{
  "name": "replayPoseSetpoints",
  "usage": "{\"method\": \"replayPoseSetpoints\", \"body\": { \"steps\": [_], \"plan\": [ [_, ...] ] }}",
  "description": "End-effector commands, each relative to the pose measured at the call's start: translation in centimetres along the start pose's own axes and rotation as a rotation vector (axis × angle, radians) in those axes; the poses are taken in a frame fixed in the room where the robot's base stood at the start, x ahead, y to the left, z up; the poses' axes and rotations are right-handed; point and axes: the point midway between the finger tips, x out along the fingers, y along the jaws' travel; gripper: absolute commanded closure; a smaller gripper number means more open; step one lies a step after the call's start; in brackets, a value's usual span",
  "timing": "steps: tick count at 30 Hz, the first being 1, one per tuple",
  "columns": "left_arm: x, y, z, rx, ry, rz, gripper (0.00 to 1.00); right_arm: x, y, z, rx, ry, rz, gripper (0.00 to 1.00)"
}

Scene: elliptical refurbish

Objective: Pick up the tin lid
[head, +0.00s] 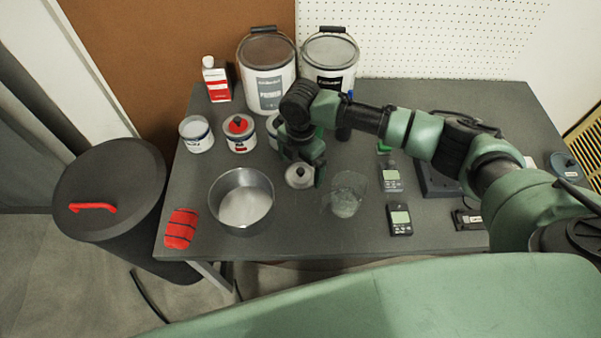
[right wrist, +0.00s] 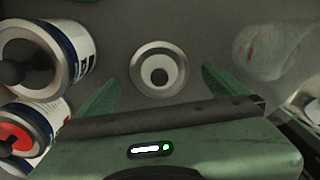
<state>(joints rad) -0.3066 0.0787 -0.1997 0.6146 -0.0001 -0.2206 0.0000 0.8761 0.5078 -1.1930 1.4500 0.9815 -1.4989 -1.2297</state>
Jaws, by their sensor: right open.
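The tin lid (head: 299,179) is a small round grey metal disc with a dark knob at its centre. It lies on the table between the steel bowl and the clear beaker. In the right wrist view, the tin lid (right wrist: 158,85) is near the top middle, knob facing the camera. My right gripper (head: 303,167) is open over the lid, partly covering it in the head view. Its green fingers (right wrist: 161,76) stand either side of the lid, apart from it. The height gap is hard to judge. My left gripper is not in view.
The steel bowl (head: 241,227) is left of the lid, the clear beaker (head: 346,194) right. Small tins (head: 196,145) (head: 240,145) stand behind, close to the gripper; two big buckets (head: 266,88) (head: 329,78) are at the back. Handheld meters (head: 399,218) lie right. A red cloth-like bundle (head: 181,229) lies front left.

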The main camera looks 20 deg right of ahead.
Motion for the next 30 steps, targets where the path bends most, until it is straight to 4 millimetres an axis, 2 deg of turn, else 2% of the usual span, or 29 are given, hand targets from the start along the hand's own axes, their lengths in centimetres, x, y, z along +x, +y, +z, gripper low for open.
{"method": "replayPoseSetpoints", "body": {
  "steps": [4,12,13,19,30],
  "plan": [
    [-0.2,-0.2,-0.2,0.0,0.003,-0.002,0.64,1.8,0.0,0.0,0.001,0.0,-0.001,0.0],
    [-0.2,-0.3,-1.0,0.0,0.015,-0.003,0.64,2.2,0.0,0.0,0.0,0.0,0.001,0.0],
    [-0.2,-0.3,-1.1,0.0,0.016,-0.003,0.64,2.2,0.0,0.0,0.0,0.0,0.001,0.03],
    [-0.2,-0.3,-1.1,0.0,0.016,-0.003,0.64,2.2,0.0,0.0,0.0,0.0,0.001,0.58],
    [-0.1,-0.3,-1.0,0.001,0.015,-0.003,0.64,1.7,0.0,0.0,0.0,-0.001,0.002,0.6]
  ]
}}
